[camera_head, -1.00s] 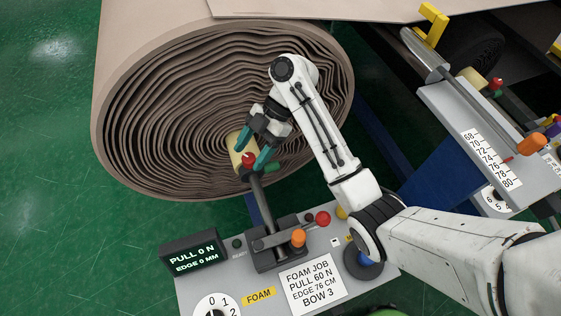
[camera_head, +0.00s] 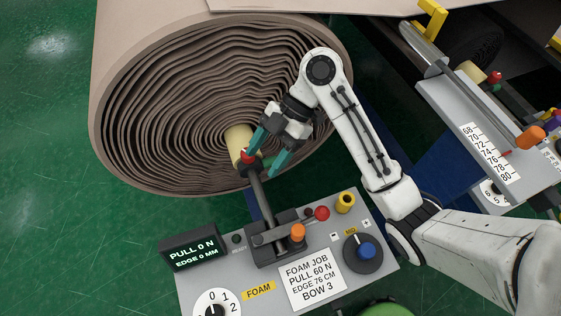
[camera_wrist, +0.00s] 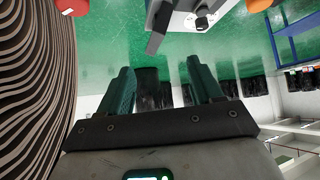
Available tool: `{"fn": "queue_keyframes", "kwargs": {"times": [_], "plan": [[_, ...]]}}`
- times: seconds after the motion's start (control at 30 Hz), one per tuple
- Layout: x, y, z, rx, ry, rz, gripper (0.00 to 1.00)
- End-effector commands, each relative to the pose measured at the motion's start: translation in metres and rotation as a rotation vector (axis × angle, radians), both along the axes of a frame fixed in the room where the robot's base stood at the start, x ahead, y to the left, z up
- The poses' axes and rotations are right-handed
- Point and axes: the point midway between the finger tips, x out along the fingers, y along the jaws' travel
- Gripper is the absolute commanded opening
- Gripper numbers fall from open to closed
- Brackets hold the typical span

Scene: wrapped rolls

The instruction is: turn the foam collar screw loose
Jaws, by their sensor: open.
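The big brown foam roll (camera_head: 140,90) lies with its spiral end facing me. A pale yellow core (camera_head: 238,137) sticks out of it. At the core's end is a collar with a red knob (camera_head: 247,157), which looks like the collar screw, on a dark arm (camera_head: 263,198). A green part behind it is mostly hidden by my fingers. My gripper (camera_head: 261,163) is open and empty, its teal fingers close to the right of the red knob; I cannot tell whether they touch. In the wrist view my gripper (camera_wrist: 163,66) has nothing between its fingers, and a red thing (camera_wrist: 75,6) shows at top left.
A second station with a scale (camera_head: 487,155) stands at right. Green floor is free at left.

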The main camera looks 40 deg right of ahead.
Motion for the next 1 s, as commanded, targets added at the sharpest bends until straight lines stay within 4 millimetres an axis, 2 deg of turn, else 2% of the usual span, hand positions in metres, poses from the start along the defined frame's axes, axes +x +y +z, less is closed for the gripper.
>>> {"fn": "queue_keyframes", "kwargs": {"times": [0.53,1.0], "plan": [[-0.042,-0.001,0.018,0.0,-0.002,-0.002,0.65],[-0.048,0.0,0.022,0.001,0.0,0.0,0.65]]}}
